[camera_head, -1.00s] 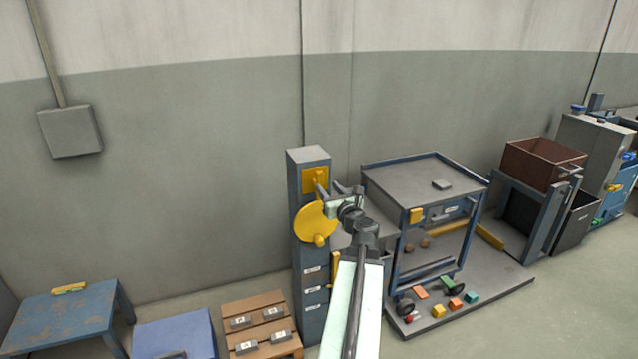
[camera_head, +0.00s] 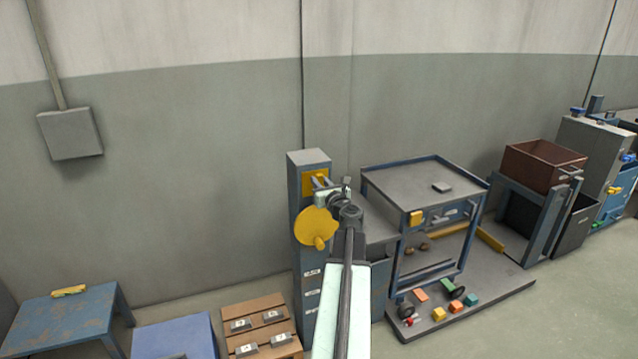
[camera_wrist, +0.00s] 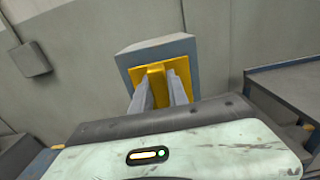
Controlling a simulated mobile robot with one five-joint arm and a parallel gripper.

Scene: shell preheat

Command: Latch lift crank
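A tall grey-blue column (camera_head: 306,274) carries a yellow plate with a raised yellow latch bar near its top (camera_head: 308,181). Below it is the crank, a round yellow disc (camera_head: 315,227) with a yellow knob low on its face. My gripper (camera_head: 322,184) is at the yellow plate, above the disc. In the wrist view the two grey fingers of my gripper (camera_wrist: 159,82) are apart, one on each side of the yellow latch bar (camera_wrist: 157,72). Whether they touch it I cannot tell. My wrist hides part of the column's right side.
Right of the column stands a blue-framed bench (camera_head: 420,180) with small coloured blocks below it. A brown bin (camera_head: 540,166) is farther right. A wooden rack (camera_head: 257,309) and blue tables (camera_head: 68,313) stand low at left. The wall is behind the column.

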